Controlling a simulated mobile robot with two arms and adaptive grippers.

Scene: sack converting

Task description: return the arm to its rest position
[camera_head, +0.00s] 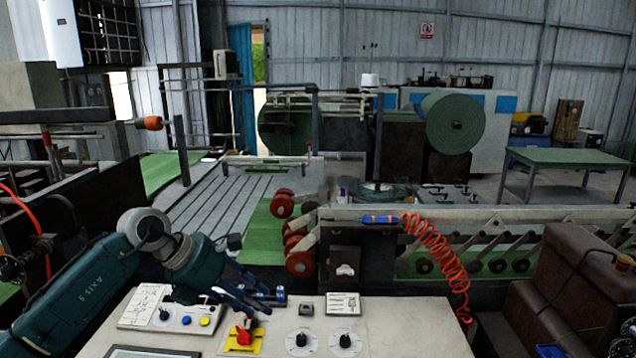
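My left arm (80,290) is teal and comes in from the lower left, with a grey wrist joint. My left gripper (255,300) is dark and hangs over the left part of a pale control panel (420,335). Its fingers look spread apart, with nothing seen between them. The fingertips are close above a red rotary switch (243,335) on a yellow plate; I cannot tell whether they touch anything. My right gripper is not in view.
The panel carries a button box (165,310), two black knobs (300,340) and a small label plate (343,304). Behind it stand a machine with red rollers (300,262) and a coiled orange hose (440,250). A brown machine housing (575,285) is at right.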

